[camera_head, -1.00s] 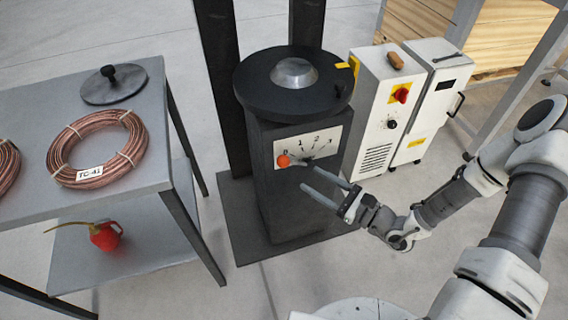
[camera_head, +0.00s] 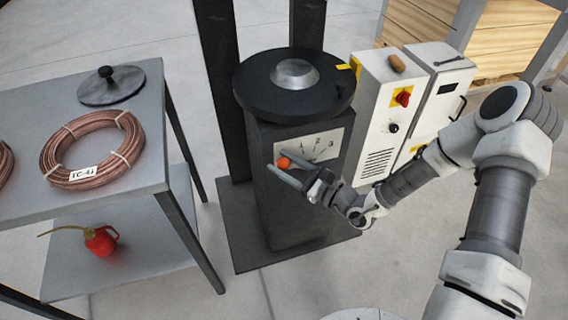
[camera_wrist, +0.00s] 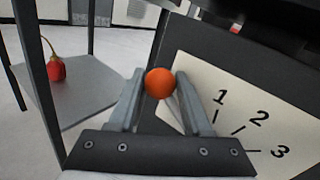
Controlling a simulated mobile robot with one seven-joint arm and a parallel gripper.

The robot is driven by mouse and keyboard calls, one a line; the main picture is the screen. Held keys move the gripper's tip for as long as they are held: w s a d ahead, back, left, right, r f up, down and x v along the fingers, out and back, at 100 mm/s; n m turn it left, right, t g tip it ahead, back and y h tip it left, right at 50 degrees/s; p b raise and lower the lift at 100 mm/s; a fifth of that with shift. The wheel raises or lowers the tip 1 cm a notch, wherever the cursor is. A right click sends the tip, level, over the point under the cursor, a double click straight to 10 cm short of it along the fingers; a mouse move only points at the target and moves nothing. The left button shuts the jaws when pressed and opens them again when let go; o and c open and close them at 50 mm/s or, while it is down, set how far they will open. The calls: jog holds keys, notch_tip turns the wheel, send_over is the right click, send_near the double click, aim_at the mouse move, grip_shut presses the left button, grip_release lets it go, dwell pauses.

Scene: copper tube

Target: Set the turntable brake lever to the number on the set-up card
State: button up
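The brake lever's orange knob (camera_head: 284,162) is at the left part of the white scale plate (camera_head: 327,146) on the dark turntable pedestal (camera_head: 281,214). In the wrist view the orange knob (camera_wrist: 160,83) sits between the two fingers of my gripper (camera_wrist: 155,88), near their tips. The fingers stand apart on either side of it; a firm grip does not show. The numbers 1, 2 and 3 show on the plate (camera_wrist: 240,122); the 0 is hidden. My gripper (camera_head: 285,173) is in front of the plate. No set-up card is recognisable.
The round black turntable top (camera_head: 258,95) overhangs the plate. A grey table (camera_head: 60,207) at left holds a copper coil (camera_head: 75,180) tagged TC-41 and a dark lid. A red oil can (camera_head: 101,241) is on its shelf. White cabinets (camera_head: 383,110) stand at right.

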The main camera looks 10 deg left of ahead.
grip_shut()
dwell(1.2)
